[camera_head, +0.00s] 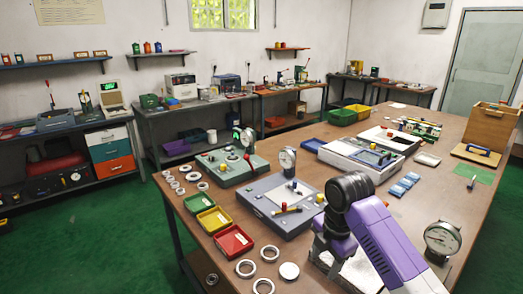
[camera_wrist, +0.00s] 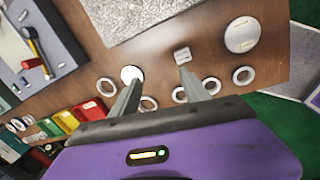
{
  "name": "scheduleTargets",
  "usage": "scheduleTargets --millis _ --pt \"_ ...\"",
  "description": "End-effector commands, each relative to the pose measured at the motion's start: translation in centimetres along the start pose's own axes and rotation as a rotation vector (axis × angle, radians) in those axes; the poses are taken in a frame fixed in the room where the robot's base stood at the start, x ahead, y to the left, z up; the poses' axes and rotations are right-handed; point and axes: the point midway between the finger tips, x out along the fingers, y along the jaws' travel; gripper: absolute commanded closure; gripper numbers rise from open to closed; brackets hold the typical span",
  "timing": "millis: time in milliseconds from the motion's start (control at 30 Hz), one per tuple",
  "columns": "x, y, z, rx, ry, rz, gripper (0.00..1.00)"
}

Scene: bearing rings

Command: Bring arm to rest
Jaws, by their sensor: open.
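My gripper (camera_wrist: 160,76) shows in the wrist view with its two fingers spread apart and nothing between them, over the brown table (camera_wrist: 95,75). Near the fingers lie several metal bearing rings, among them one ring (camera_wrist: 211,86) and another ring (camera_wrist: 243,76). A white disc (camera_wrist: 131,74) lies by the left fingertip and a small grey block (camera_wrist: 182,55) by the right one. In the head view my purple arm is bent over the near right of the table (camera_head: 300,245); the gripper's fingers are hidden there. Bearing rings (camera_head: 245,268) lie at the table's near edge.
Red (camera_head: 233,241), yellow (camera_head: 214,220) and green (camera_head: 198,203) trays line the left edge. A grey fixture box (camera_head: 283,208) stands beside them. A dial gauge (camera_head: 442,240) stands right of my arm. A speckled grey plate (camera_wrist: 130,15) lies beyond the fingers in the wrist view.

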Motion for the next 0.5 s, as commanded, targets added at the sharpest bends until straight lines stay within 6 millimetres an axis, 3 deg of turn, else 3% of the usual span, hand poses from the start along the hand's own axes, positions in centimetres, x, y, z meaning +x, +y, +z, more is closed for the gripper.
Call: scheduleTargets --millis 100,233,367,500 --pt "-2.0 4.7 0.3 0.157 -0.021 0.219 0.46" --pt "-2.7 8.0 -0.9 0.336 0.037 0.440 0.46" --pt "-3.1 10.0 -3.0 0.531 0.157 0.648 0.46" --pt "-3.5 10.1 -5.4 0.743 0.318 0.835 0.46"
